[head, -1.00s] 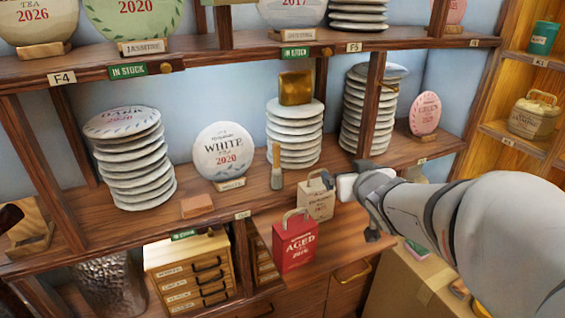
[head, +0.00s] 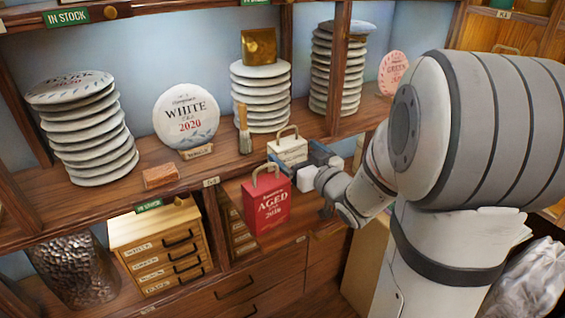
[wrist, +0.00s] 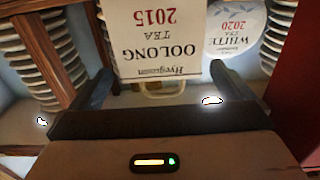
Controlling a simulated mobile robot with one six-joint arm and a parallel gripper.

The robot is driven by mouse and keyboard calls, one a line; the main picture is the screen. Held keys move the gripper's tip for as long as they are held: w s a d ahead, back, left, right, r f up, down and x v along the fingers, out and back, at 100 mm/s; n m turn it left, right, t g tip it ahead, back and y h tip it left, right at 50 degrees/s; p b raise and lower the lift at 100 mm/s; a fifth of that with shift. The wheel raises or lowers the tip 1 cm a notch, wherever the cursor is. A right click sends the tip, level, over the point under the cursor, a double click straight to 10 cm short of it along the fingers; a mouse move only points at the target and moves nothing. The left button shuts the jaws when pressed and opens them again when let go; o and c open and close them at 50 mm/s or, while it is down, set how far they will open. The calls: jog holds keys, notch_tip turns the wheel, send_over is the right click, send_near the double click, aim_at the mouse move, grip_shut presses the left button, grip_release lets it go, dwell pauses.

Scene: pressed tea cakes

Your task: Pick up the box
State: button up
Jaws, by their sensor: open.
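A cream box with a carry handle (head: 287,149) stands on the pulled-out shelf board. In the wrist view it appears upside down, labelled "Oolong Tea 2015" (wrist: 160,45). My gripper (head: 303,163) is open at this box's near side and hides its lower part in the head view. In the wrist view, the box and its handle lie between my two spread fingers (wrist: 165,88); I cannot tell whether they touch it. A red box labelled "Aged" (head: 267,205) stands just left of my gripper, close by. Its red side fills the right edge of the wrist view (wrist: 298,100).
Stacks of pressed tea cakes (head: 88,135) and a round "White Tea 2020" cake (head: 187,118) stand on the shelf behind. A small drawer chest (head: 160,245) sits below left.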

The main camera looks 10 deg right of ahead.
aim_at(284, 139)
jog(key=shift+p+x, duration=0.3)
jog(key=shift+x, duration=2.8)
jog(key=shift+s, duration=0.1)
jog(key=shift+c, duration=0.2)
jog(key=c, duration=0.9)
